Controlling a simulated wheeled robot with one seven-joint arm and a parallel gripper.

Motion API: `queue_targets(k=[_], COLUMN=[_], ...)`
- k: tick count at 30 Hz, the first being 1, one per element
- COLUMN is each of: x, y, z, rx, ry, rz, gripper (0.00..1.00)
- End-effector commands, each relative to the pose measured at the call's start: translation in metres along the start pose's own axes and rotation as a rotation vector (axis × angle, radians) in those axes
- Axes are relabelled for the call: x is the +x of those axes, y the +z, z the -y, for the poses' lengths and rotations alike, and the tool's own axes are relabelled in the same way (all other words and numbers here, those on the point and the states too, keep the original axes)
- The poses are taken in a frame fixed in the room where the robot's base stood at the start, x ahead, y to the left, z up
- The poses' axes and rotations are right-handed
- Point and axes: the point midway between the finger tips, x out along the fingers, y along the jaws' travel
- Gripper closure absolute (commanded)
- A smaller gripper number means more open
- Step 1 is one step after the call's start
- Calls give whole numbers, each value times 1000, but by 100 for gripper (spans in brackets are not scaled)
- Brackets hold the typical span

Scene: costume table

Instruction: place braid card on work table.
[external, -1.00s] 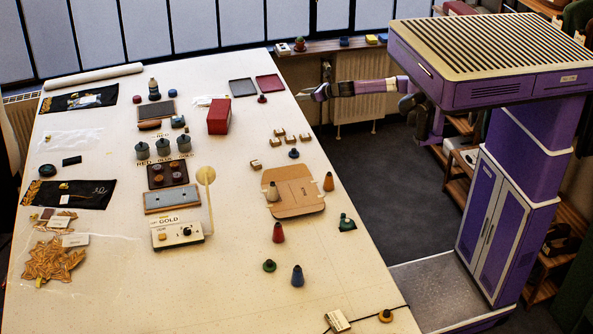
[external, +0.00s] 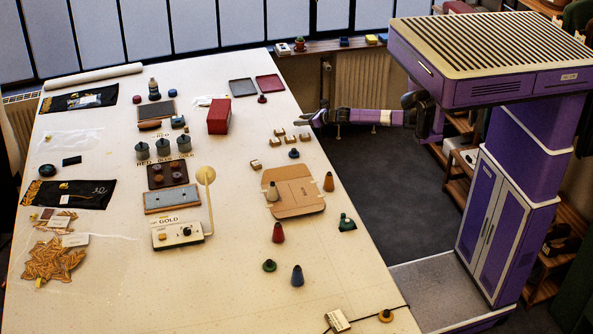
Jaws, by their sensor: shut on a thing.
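The work table (external: 110,295) is long and cream-coloured and fills the left and middle of the external view. My gripper (external: 305,118) is at the end of my purple arm, beside the table's right edge in its far half. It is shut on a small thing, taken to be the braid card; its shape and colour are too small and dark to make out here. I cannot tell how high the gripper is above the table top.
Small tan blocks (external: 278,132) and a dark blue spool (external: 294,153) lie near the table edge by my gripper. A red box (external: 218,117) and a brown cardboard piece (external: 292,190) are further in. Bare table shows between them.

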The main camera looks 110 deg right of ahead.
Motion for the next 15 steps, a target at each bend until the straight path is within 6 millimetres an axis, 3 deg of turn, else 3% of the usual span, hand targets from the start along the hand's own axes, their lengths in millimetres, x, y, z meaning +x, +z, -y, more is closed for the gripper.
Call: queue_targets(k=[9, 15], x=[13, 15], y=[-33, -37], z=[0, 0], rx=[3, 0], ry=[-1, 0], rz=[-1, 1], gripper=[92, 92])
